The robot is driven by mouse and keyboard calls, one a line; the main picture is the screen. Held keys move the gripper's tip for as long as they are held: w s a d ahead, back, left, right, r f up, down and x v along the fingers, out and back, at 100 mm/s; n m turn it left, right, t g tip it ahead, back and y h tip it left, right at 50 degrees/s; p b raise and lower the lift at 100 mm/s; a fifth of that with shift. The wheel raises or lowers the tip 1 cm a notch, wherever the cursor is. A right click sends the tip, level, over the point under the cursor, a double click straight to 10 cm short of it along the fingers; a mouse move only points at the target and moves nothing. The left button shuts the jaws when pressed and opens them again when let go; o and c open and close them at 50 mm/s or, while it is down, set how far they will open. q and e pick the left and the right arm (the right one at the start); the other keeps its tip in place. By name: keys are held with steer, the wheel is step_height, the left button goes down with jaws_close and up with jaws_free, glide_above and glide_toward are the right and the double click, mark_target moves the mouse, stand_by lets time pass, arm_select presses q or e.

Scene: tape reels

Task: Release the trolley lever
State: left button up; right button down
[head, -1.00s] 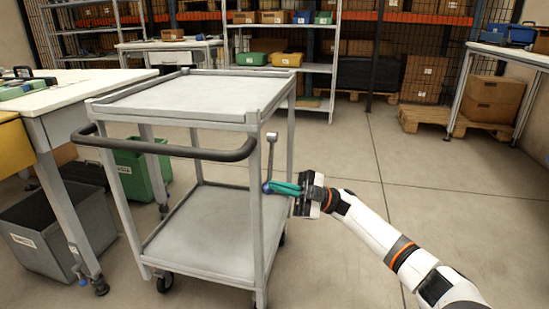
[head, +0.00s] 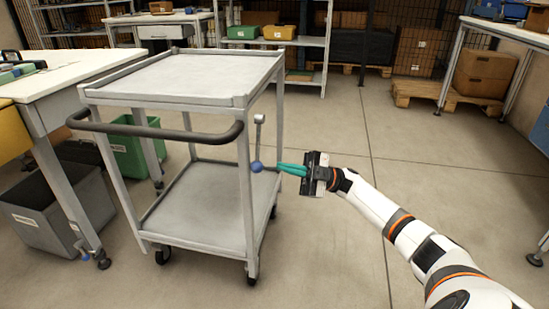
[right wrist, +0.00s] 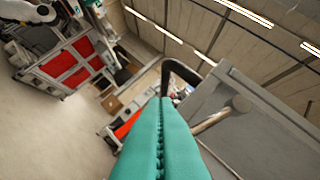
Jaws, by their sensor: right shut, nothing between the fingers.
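The grey trolley (head: 190,215) stands left of centre in the head view, with a black push handle (head: 160,131) at its near end. The lever (head: 258,140) is at the trolley's right side, by the near right post. Its thin grey rod hangs almost straight down to a blue knob (head: 257,166). My right gripper (head: 279,166), with teal fingers, is shut and empty just right of the knob, with a small gap. In the right wrist view the shut fingers (right wrist: 162,110) point at the trolley, and a pale rod (right wrist: 212,121) shows beside them. My left gripper is out of view.
A white workbench (head: 70,72) stands on the left, with a grey bin (head: 60,210) and a green crate (head: 135,148) low beside it. Shelving (head: 300,50) and boxes on a pallet (head: 425,95) are at the back.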

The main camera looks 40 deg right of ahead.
steer(key=v, duration=0.5)
steer(key=shift+f, duration=0.1)
stand_by(0.4)
